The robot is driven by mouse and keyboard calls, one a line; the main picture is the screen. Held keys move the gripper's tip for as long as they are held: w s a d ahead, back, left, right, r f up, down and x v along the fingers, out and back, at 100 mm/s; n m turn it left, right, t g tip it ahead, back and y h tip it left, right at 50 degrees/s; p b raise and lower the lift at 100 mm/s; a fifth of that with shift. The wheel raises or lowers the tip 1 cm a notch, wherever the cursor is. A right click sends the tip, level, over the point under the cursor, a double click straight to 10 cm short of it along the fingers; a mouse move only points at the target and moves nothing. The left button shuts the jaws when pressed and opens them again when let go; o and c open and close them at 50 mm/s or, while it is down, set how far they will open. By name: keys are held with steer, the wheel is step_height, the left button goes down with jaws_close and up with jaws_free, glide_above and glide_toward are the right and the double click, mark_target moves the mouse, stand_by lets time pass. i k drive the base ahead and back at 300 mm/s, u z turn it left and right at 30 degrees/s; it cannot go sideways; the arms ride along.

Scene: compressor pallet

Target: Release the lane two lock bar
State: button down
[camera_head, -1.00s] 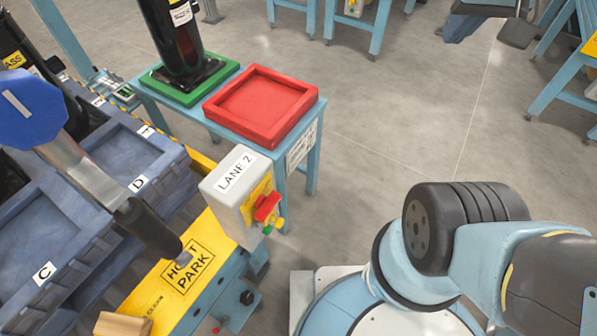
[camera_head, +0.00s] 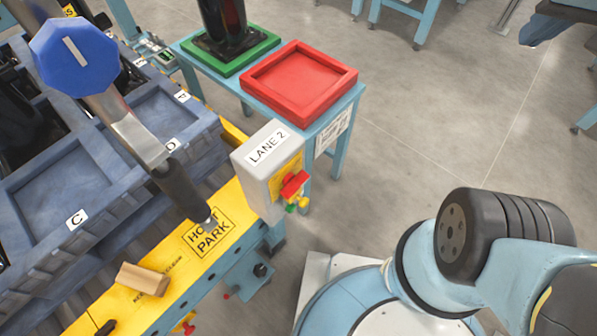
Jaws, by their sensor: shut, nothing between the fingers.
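A grey box labelled LANE 2 (camera_head: 268,160) stands at the right end of the yellow deck edge. On its yellow front plate is a red bar-shaped handle (camera_head: 293,185), with small yellow and green parts below it. I cannot tell for sure whether this handle is the lock bar or which way it is set. My gripper is not in view. Only links of my arm show at the lower right, apart from the box.
A hoist handle with a blue knob (camera_head: 73,54) and black grip stands over the HOIST PARK mark. A wooden block (camera_head: 144,279) lies on the yellow edge (camera_head: 105,308). A red tray (camera_head: 345,88) sits on a blue stand behind the box. Floor right of it is clear.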

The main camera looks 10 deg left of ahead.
mark_target(303, 201)
steer(key=u, duration=0.15)
steer(key=k, duration=1)
steer(key=u, duration=1.6)
steer(key=i, duration=0.2)
steer(key=u, duration=0.1)
